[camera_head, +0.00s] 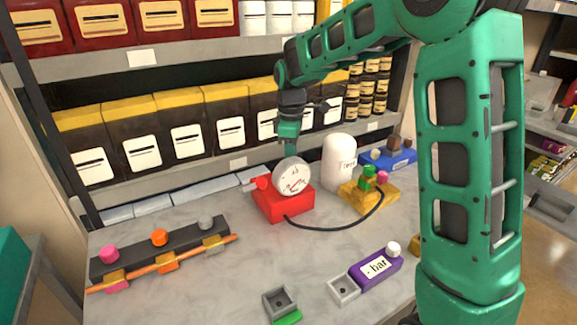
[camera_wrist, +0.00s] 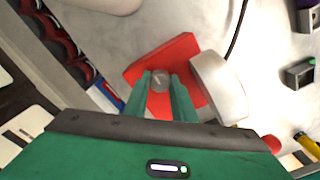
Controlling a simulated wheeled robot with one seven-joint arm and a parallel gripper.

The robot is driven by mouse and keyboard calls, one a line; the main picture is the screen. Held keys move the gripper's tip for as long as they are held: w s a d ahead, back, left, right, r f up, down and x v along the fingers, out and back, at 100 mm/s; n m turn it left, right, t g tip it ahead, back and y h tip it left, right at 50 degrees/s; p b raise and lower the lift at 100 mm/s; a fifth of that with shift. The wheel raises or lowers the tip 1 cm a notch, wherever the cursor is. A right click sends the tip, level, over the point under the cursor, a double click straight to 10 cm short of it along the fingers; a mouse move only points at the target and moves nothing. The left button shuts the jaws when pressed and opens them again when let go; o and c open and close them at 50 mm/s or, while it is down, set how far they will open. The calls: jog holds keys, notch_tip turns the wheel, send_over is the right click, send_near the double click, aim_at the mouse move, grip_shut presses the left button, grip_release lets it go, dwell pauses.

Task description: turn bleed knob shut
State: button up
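A red box (camera_head: 282,205) carries a round white gauge (camera_head: 291,176) and stands on the grey bench. In the wrist view, the red box (camera_wrist: 175,55) has a small round grey knob (camera_wrist: 160,80) on its top, beside the gauge (camera_wrist: 217,85). The gauge hides this knob in the head view. My gripper (camera_wrist: 160,76) points down with its two green fingers on either side of the knob, and the knob fills the narrow gap between them. The gripper (camera_head: 289,144) shows behind the gauge in the head view, its tips hidden. The knob has a pale mark on top.
A white cylinder (camera_head: 339,163) and a yellow block (camera_head: 373,192) stand right of the red box. A black cable (camera_head: 335,227) runs between the two blocks. Shelves of boxes (camera_head: 187,134) rise close behind. A black rail (camera_head: 155,253) with coloured knobs lies at left.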

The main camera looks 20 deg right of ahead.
jog(key=shift+a, duration=0.1)
jog(key=shift+m, duration=0.4)
jog(key=m, duration=0.2)
jog(key=shift+r+m, duration=0.1)
jog(key=shift+m, duration=0.2)
jog(key=m, duration=0.5)
jog(key=shift+w+m, duration=0.1)
jog(key=shift+m, duration=0.2)
jog(key=m, duration=0.4)
jog(key=shift+m, duration=2.5)
jog(key=o, duration=1.1)
jog(key=shift+c, duration=0.2)
